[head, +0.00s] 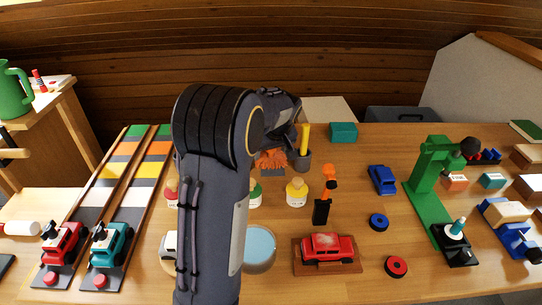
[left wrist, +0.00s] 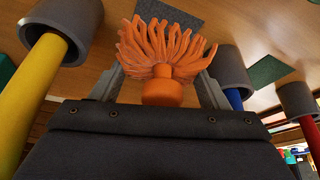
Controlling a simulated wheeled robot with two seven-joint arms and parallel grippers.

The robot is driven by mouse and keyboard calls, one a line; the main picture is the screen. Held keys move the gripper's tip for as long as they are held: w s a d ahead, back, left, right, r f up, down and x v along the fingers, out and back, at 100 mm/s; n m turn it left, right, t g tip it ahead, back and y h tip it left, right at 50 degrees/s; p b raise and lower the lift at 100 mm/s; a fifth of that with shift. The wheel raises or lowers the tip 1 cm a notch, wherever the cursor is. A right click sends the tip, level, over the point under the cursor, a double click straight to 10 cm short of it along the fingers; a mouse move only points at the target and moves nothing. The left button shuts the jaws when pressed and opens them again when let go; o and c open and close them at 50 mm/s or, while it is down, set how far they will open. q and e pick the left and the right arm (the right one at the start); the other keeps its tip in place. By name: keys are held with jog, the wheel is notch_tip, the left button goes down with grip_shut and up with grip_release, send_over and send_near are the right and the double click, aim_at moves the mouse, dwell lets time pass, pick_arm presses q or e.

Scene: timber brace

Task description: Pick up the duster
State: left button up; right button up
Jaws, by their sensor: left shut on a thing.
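The duster (head: 271,159) is orange, with a tuft of soft strands, and shows just below my left wrist in the head view. In the left wrist view the duster (left wrist: 161,50) stands between my left gripper's fingers (left wrist: 160,88), its strands spread away from the palm and its round orange base near the palm. The left gripper is shut on it. The arm hides most of this gripper in the head view. I cannot tell whether the duster is clear of the table. My right gripper is in neither view.
A grey cup with a yellow handle (head: 304,140) stands right beside the duster; the left wrist view shows several such cups around it. Bottles, a blue dish (head: 259,246) and a red car (head: 327,247) are nearer. A green crane (head: 432,190) stands at right.

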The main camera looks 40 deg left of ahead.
pick_arm(q)
jog(key=s+d+r+p, duration=0.1)
jog(key=s+d+r, duration=0.8)
jog(key=d+r, duration=0.1)
jog(key=shift+d+r+p, duration=0.25)
jog(key=shift+d+p, duration=0.05)
jog(key=shift+p, duration=0.05)
